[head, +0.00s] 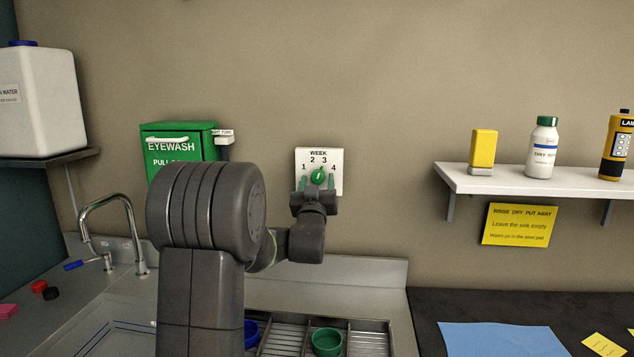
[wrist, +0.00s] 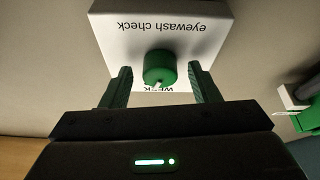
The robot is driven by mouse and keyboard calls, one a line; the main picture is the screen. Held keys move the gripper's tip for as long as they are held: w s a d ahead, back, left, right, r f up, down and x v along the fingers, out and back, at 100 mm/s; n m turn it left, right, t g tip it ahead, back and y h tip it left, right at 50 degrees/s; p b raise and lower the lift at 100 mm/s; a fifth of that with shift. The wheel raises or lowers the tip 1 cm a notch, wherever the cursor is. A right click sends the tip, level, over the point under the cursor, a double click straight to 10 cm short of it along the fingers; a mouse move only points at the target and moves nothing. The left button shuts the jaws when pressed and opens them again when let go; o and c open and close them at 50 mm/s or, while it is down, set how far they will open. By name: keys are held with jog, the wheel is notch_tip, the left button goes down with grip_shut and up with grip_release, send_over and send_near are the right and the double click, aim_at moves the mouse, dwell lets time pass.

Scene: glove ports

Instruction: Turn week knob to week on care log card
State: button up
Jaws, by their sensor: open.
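The week knob (head: 318,177) is a green dial on a white plate (head: 334,157) on the wall, marked WEEK with 1, 2, 3 and 4 around it. Its pale pointer mark faces upward, seemingly between 2 and 3 or toward 3; I cannot tell exactly. My gripper (head: 317,184) is open at the plate, one finger on each side of the knob. In the wrist view, upside down, the knob (wrist: 159,67) sits between the fingers of my gripper (wrist: 163,82), with gaps on both sides. The plate there also reads "eyewash check". I see no card that I can read as the care log.
A green eyewash box (head: 180,150) hangs left of the plate. Below are a sink with a faucet (head: 110,215) and a drying rack (head: 370,338) with bowls. A shelf (head: 560,183) with bottles is at right, above a yellow sign (head: 519,225). Wall around the plate is mostly clear.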

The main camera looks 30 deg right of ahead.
jog(key=c, duration=1)
